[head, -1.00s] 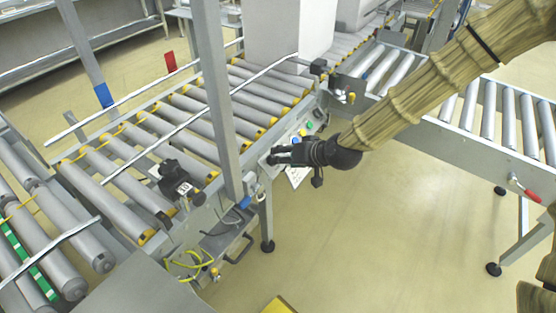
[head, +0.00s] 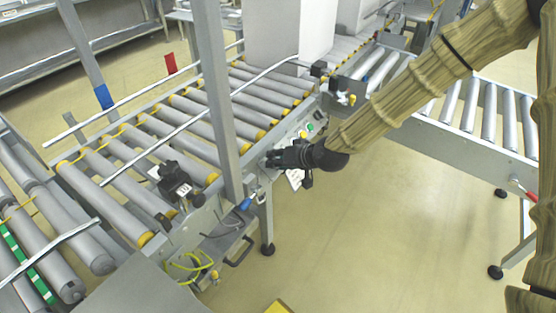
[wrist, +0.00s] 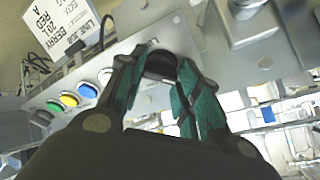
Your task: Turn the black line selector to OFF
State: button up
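The black line selector (wrist: 160,66) shows in the wrist view as a dark knob on the grey control panel (wrist: 125,48), between my fingertips. Its pointing direction cannot be read, and its lower part is hidden by my gripper. My gripper (wrist: 162,80) has its dark green fingers apart, one on the left of the knob and the others on the right. Whether they touch it I cannot tell. In the head view my gripper (head: 272,160) is at the conveyor's side panel and hides the selector.
Blue (wrist: 87,90), yellow (wrist: 69,100) and green (wrist: 54,106) buttons sit left of my gripper, with a white label (wrist: 66,28) above. A grey post (head: 215,100) and a black bracketed device (head: 175,182) stand to the left. Open floor (head: 370,220) lies to the right.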

jog(key=shift+r+m+p, duration=0.15)
jog(key=shift+m+p, duration=0.25)
jog(key=shift+p, duration=0.1)
jog(key=m+p, duration=0.2)
jog(key=p, duration=0.1)
jog(key=shift+r+m+h, duration=0.15)
jog(key=shift+m+h, duration=0.15)
jog(key=shift+m, duration=0.1)
jog(key=m+h+p, duration=0.1)
jog(key=m+p, duration=0.4)
jog(key=shift+a+g, duration=0.1)
jog(key=shift+g, duration=0.2)
jog(key=shift+m, duration=0.4)
jog(key=o, duration=1)
jog(key=shift+v, duration=3.85)
